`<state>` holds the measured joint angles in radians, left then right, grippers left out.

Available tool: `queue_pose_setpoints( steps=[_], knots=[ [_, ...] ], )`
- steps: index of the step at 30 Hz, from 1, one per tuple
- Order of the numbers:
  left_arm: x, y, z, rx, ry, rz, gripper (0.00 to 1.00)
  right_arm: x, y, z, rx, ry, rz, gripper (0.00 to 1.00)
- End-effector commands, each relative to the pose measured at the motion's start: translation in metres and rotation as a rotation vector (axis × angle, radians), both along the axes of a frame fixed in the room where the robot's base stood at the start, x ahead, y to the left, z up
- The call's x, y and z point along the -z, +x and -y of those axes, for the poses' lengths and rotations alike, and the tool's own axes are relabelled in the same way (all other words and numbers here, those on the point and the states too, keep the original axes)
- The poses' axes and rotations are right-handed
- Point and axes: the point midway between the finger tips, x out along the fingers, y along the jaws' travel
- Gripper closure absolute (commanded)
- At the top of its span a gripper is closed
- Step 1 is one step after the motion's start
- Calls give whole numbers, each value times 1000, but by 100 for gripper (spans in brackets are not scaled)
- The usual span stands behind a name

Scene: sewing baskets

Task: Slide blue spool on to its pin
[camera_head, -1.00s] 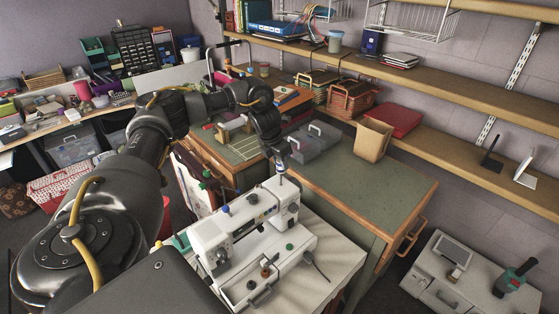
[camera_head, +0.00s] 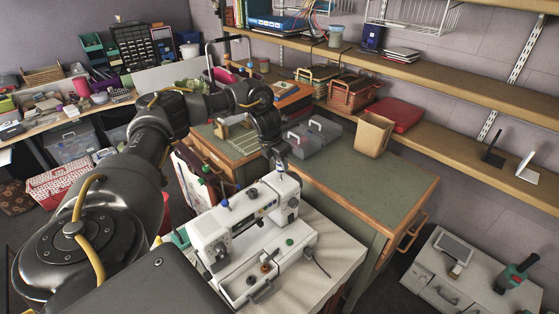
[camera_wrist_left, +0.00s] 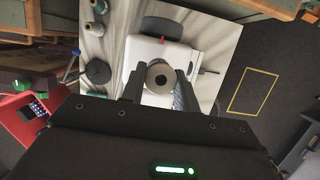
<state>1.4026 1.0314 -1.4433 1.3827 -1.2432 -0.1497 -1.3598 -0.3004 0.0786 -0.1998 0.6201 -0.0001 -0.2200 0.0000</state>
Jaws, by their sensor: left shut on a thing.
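The white sewing machine (camera_head: 238,222) stands on a light cloth-topped table in the head view. My left gripper (camera_head: 281,163) is above the machine's far right end. In the left wrist view its two dark fingers (camera_wrist_left: 157,90) are shut on a spool (camera_wrist_left: 160,76), seen end-on as a pale grey disc with a dark central hole. Its blue side is mostly hidden. A blue spool-like piece (camera_head: 225,204) shows at the machine's left top. A small red part (camera_wrist_left: 163,40) on the machine is beyond the held spool. The pin cannot be made out. My right gripper is not in view.
A green-topped workbench (camera_head: 370,190) with a tan bin (camera_head: 373,134) and grey cases (camera_head: 314,134) lies behind the machine. Wooden shelves (camera_head: 440,85) line the right wall. A white cabinet (camera_head: 455,285) with a dark green tool stands at lower right.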

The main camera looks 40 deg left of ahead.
Motion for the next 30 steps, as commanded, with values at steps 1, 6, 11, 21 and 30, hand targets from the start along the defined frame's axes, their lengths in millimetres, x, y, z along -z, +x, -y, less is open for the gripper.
queue_pose_setpoints(
  steps=[1, 6, 11, 21, 30],
  knots=[
    [2, 0, 0, 0, 0, 0, 100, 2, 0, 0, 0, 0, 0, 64],
    [7, 0, 0, 0, 0, 0, 100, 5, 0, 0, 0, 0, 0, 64],
    [11, 0, 0, 0, 0, 0, 100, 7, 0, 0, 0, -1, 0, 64],
    [20, 0, 0, 0, 0, 0, 100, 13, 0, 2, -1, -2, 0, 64],
    [28, 0, 0, 0, 0, -1, 100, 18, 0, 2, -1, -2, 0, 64]
  ],
)
